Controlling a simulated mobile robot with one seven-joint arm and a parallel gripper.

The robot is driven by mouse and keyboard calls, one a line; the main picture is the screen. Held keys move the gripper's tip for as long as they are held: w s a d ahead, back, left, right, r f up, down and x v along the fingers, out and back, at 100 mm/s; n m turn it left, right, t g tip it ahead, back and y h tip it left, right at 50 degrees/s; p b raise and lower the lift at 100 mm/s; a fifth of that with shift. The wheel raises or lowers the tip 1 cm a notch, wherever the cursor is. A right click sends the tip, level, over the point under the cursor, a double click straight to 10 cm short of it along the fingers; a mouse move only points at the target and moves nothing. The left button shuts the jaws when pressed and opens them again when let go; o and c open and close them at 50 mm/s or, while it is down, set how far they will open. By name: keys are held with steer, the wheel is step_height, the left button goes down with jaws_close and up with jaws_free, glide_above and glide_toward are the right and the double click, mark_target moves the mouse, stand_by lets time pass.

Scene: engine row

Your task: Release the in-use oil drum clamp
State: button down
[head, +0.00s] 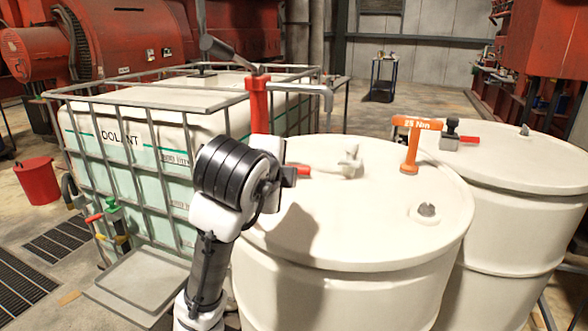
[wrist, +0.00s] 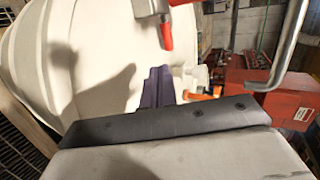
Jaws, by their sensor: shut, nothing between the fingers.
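The front white drum (head: 350,250) carries a red hand pump (head: 259,105) with a grey spout. A small red lever (head: 302,169) shows on its lid just beyond my gripper (head: 289,176); the rest of that clamp is hidden behind my arm. In the wrist view the red lever (wrist: 166,36) points down toward my dark fingers (wrist: 158,86), which are together and empty. A gap shows between lever and fingers there. The drum behind at right (head: 510,160) has a dark clamp (head: 450,135) with a red lever lying sideways.
An orange T-handled tool marked 25 Nm (head: 411,145) stands on the front drum, near a bung (head: 428,210) and a pale fitting (head: 350,160). A caged coolant tank (head: 140,150) stands close at left. The spout (wrist: 291,45) hangs at upper right in the wrist view.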

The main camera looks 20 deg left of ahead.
steer(key=shift+w, duration=0.1)
steer(key=p+x, duration=0.1)
steer(key=x, duration=0.3)
steer(key=p+x, duration=0.1)
steer(key=x, duration=0.4)
steer(key=r+p+x, duration=0.1)
steer(key=x, duration=0.3)
steer(key=shift+w+f, duration=0.1)
steer(key=shift+w, duration=0.55)
steer(key=shift+w, duration=0.15)
